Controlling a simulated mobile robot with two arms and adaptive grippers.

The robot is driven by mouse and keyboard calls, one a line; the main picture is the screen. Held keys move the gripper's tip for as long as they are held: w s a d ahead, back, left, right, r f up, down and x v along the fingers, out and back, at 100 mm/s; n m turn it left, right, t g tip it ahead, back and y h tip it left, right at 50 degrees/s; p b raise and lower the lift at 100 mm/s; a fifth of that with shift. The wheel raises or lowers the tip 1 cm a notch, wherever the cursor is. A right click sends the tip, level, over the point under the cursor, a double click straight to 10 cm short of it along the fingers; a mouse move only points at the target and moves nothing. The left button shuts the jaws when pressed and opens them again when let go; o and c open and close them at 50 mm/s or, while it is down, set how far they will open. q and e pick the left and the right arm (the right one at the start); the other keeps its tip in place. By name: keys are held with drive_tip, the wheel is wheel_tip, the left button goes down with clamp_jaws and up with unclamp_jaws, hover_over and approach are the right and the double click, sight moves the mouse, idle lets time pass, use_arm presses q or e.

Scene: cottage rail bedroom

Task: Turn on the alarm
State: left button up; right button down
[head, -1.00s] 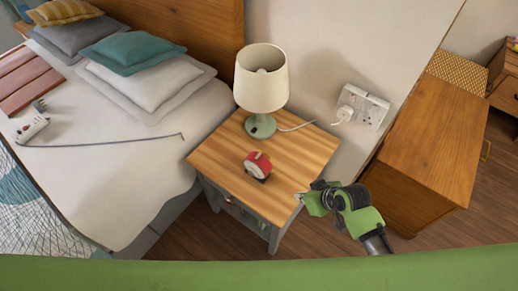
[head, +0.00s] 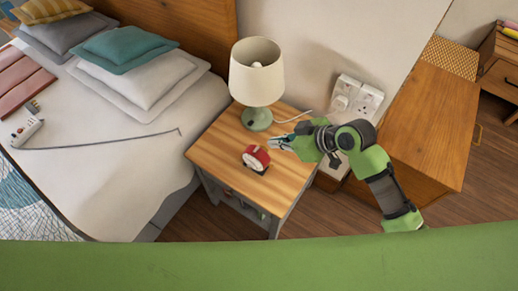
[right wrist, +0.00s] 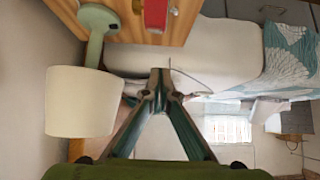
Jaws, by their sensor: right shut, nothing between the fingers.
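A red alarm clock (head: 256,157) with a pale face stands on the wooden nightstand (head: 217,158) beside the bed. My right gripper (head: 271,144) is shut and empty, just above and to the right of the clock in the head view. I cannot tell from there whether it touches the clock. In the right wrist view, the closed fingertips (right wrist: 160,78) show in the middle, and the red clock (right wrist: 156,14) is cut off at the top edge, apart from them in the picture. My left gripper is not in view.
A lamp with a cream shade (head: 256,72) and green base stands behind the clock, close to my right gripper. A wall socket (head: 355,98) is behind my arm. A wooden cabinet (head: 435,125) stands at right. The bed (head: 110,170) holds pillows and a white power strip.

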hover_over(254, 152)
drive_tip(key=s+d, duration=0.1)
drive_tip(key=d, duration=0.1)
drive_tip(key=f, duration=0.5)
drive_tip(key=shift+s+a+f+p, duration=0.1)
drive_tip(key=shift+s+f+p, duration=0.1)
drive_tip(key=shift+f+p, duration=0.1)
wheel_tip(254, 152, down, 4)
drive_tip(key=shift+a+r, duration=0.15)
drive_tip(key=shift+r, duration=0.1)
drive_tip(key=shift+w+f, duration=0.1)
drive_tip(key=shift+f, duration=0.4)
drive_tip(key=shift+s+f+n+t+h, duration=0.25)
drive_tip(key=shift+f+n+t+h, duration=0.05)
drive_tip(key=shift+f+t, duration=0.25)
drive_tip(key=shift+w, duration=0.15)
drive_tip(key=shift+w+d+r, duration=0.25)
drive_tip(key=shift+w+d, duration=0.15)
drive_tip(key=shift+w, duration=0.15)
